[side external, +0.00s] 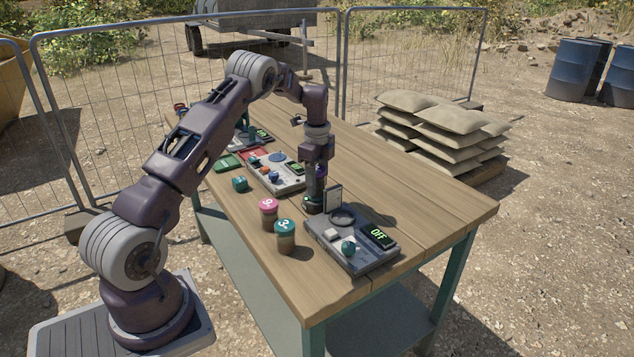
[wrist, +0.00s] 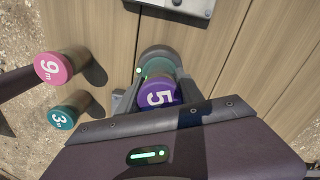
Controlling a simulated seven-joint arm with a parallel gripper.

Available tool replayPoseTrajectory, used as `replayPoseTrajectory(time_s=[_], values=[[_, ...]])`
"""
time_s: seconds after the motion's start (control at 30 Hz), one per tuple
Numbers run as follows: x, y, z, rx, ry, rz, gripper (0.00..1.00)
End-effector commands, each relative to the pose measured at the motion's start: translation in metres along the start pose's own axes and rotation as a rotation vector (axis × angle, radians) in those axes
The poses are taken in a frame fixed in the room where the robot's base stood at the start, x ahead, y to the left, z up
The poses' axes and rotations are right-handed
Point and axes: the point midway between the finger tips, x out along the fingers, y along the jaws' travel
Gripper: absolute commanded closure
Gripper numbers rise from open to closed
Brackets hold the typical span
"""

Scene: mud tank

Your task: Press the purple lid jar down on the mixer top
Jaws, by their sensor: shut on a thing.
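The purple lid jar, its lid marked 5 (wrist: 158,94), is between the fingers of my gripper (wrist: 157,100) in the wrist view. My gripper (side external: 317,175) is shut on it and points down over the table. Below the jar is a small round grey mixer (wrist: 160,53) with a lit green light. In the side view the mixer (side external: 312,206) stands on the table directly under my gripper. The jar's bottom appears to be on the mixer top, but the fingers partly hide the contact.
A pink lid jar (side external: 268,212) and a teal lid jar (side external: 285,236) stand left of the mixer. A grey device reading OFF (side external: 352,242) is close on the right. Another grey device (side external: 275,174) sits farther back. The table's right side (side external: 430,190) is clear.

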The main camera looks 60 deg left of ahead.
Motion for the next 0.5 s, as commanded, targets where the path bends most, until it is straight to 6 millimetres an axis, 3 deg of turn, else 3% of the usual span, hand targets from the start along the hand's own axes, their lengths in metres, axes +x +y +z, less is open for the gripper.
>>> replayPoseTrajectory(time_s=[0.27, 0.5], values=[[0.0, 0.0, 0.0, 0.0, 0.0, 0.001, 1.0], [-0.022, -0.001, 0.0, 0.001, 0.001, -0.002, 1.0]])
